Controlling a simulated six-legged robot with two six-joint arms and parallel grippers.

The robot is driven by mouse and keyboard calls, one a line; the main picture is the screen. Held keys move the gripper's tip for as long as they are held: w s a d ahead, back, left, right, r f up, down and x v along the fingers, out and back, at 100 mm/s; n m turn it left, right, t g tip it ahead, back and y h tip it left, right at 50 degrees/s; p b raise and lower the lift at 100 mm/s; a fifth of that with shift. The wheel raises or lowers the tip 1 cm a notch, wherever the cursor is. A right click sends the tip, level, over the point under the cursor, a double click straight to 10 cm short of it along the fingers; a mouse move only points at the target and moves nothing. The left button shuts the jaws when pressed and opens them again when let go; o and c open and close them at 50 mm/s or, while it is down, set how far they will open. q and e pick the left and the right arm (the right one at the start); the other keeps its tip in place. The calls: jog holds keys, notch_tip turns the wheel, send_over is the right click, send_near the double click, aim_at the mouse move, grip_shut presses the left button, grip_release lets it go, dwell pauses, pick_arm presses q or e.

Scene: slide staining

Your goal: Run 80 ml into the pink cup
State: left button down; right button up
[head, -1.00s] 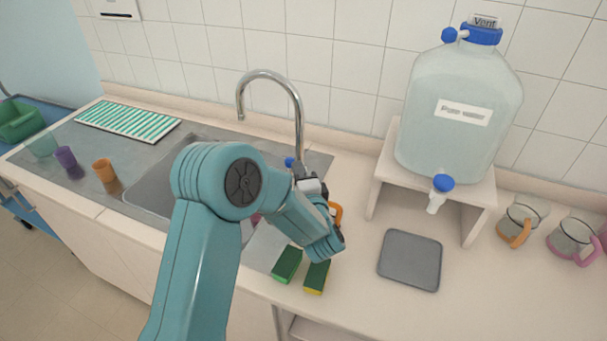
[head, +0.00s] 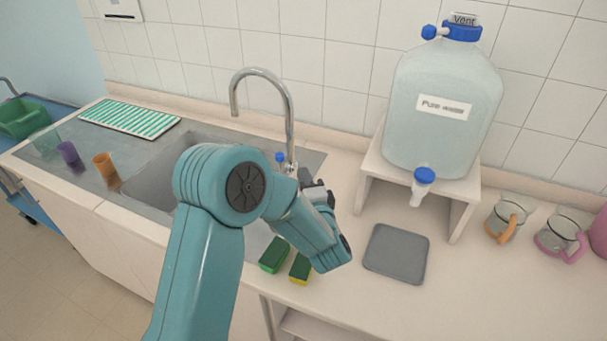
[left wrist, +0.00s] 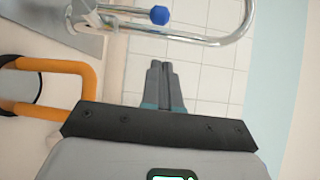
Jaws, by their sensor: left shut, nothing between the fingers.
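A clear measuring cup with a pink handle (head: 562,237) stands on the counter at the right. Another pink thing (head: 600,232) is cut off by the right edge, so I cannot tell what it is. A big clear carboy (head: 443,105) with a blue-topped tap (head: 423,185) sits on a raised stand (head: 464,189). A grey mat (head: 397,254) lies below the tap, bare. My left gripper (head: 314,188) is near the sink faucet, left of the stand, away from the cups. The left wrist view shows its fingers (left wrist: 165,82) shut and empty.
A clear cup with an orange handle (head: 507,218) stands left of the pink-handled one. An orange handle (left wrist: 75,80) is close by in the left wrist view. The curved faucet (head: 290,110) rises behind my arm. Sponges (head: 274,255) lie on the counter front.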

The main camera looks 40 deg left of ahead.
pick_arm(q)
jog(key=b+v, duration=0.1)
jog(key=v, duration=0.5)
jog(key=shift+s+d, duration=0.2)
jog(key=shift+s, duration=0.1)
jog(key=shift+d+r, duration=0.1)
jog(key=shift+d, duration=0.05)
